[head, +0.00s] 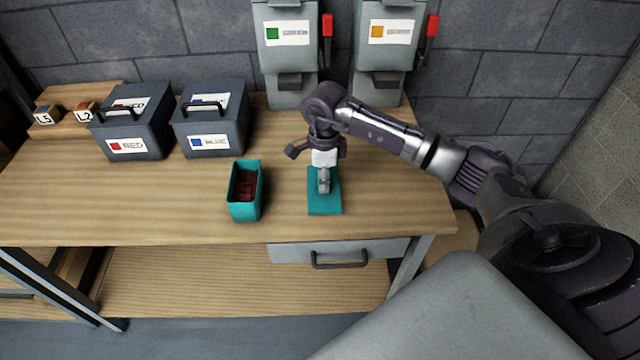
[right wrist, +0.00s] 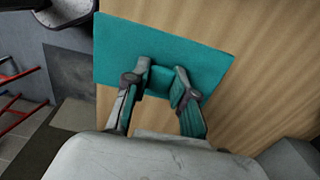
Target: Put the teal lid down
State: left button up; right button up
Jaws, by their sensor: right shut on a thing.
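The teal lid (head: 323,204) is a flat rectangle at the front right of the wooden table, right of the teal box. My right gripper (head: 324,188) is above it and shut on its raised handle. In the right wrist view the lid (right wrist: 120,50) lies across the fingers, and my gripper (right wrist: 162,85) pinches the handle block in its middle. Whether the lid touches the table or hangs just above it, I cannot tell. The teal box (head: 236,205) stands open on the table with dark red pieces inside. My left gripper is not in view.
Two dark lidded boxes, labelled red (head: 128,128) and blue (head: 212,125), stand at the back left. A drawer (head: 339,253) is under the table's front edge. The table's left front (head: 110,200) is clear.

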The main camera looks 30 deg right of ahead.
jog(key=shift+w+a+f, duration=0.25)
jog(key=shift+w+f, duration=0.2)
jog(key=shift+w, duration=0.05)
notch_tip(320, 180, down, 3)
jog(key=shift+f+p, duration=0.15)
jog(key=shift+p, duration=0.7)
jog(key=shift+f, duration=0.25)
jog(key=shift+f, duration=0.1)
jog(key=shift+f, duration=0.15)
jog(key=o, duration=0.9)
